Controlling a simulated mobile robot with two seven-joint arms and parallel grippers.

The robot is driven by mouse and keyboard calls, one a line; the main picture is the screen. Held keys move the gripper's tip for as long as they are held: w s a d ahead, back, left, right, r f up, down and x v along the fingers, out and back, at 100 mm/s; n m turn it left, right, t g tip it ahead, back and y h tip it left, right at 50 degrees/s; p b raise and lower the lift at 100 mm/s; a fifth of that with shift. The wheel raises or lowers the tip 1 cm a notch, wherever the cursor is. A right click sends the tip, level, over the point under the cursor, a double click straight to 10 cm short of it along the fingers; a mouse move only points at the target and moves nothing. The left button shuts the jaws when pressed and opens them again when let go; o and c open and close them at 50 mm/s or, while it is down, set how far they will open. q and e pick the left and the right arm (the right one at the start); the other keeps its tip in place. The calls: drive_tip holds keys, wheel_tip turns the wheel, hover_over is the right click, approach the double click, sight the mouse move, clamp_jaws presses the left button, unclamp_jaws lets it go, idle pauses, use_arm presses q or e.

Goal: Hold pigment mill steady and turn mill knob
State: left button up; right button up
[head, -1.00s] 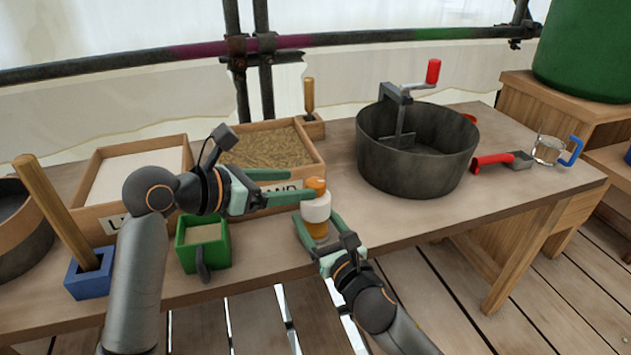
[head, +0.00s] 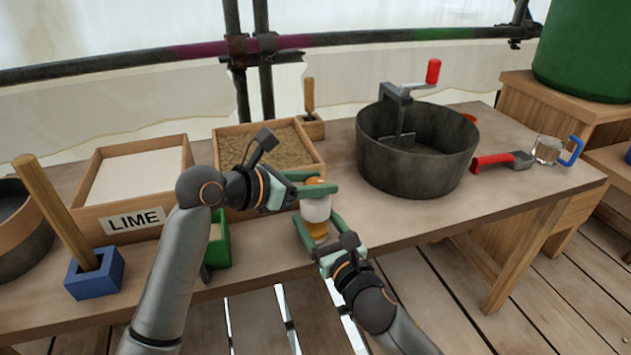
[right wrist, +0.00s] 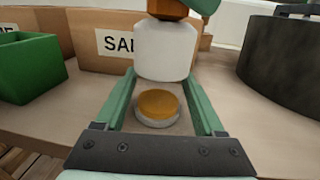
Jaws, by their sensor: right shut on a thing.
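The pigment mill (head: 316,208) stands upright near the table's front edge, with a white body, an amber lower part and an orange knob (head: 314,182) on top. In the right wrist view the white body (right wrist: 165,50) and a round amber-topped base (right wrist: 158,104) show between the fingers. My right gripper (head: 317,235) is shut on the mill's lower part from the front. My left gripper (head: 318,184) reaches in from the left at knob height, one finger behind the knob and one before it. I cannot tell whether they press on it.
A lime box (head: 137,218) and a sand box (head: 228,135) stand at the left, with a green box (head: 220,248) partly behind my left arm.

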use_arm(q)
clamp_jaws()
drive_tip(key=shift+m+g, duration=0.3)
drive_tip(key=shift+g, duration=0.1)
drive_tip(key=m+g+h, duration=0.1)
drive_tip(key=m+g, duration=0.1)
drive_tip(key=m+g+h, duration=0.1)
drive_tip(key=m+g, duration=0.2)
drive_tip(key=shift+h, duration=0.3)
drive_tip(key=m+g, duration=0.2)
drive_tip(key=g, duration=0.1)
drive_tip(key=shift+m, duration=0.3)
drive_tip(key=shift+w+m+g, duration=0.2)
drive_tip(key=shift+m+g, duration=0.7)
drive_tip(key=shift+g, duration=0.3)
drive_tip(key=shift+s+f+m+g, duration=0.1)
drive_tip(key=shift+s+m+g, duration=0.1)
drive_tip(key=shift+m+g, duration=0.3)
